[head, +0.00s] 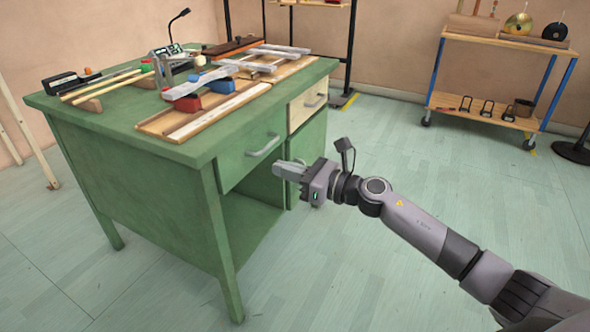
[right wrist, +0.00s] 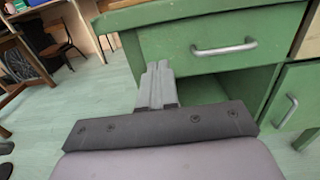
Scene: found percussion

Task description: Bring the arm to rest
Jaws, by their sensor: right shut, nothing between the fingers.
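My right gripper (head: 277,168) is shut and empty. In the head view it is in front of the green desk (head: 150,165), below the desktop and close to the drawer with the metal handle (head: 264,146). My right arm comes in from the lower right, stretched out to the left. In the right wrist view the closed fingers (right wrist: 158,82) point at the desk, with the drawer handle (right wrist: 224,49) to their right. I cannot tell whether the fingertips touch the desk. My left gripper is in neither view.
The desktop holds wooden trays (head: 185,125), metal bars, red and blue blocks and a microphone (head: 178,16). A shelf cart (head: 500,45) with blue posts stands at the back right. A dark round base (head: 574,152) is at the right edge. The floor (head: 400,140) between is clear.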

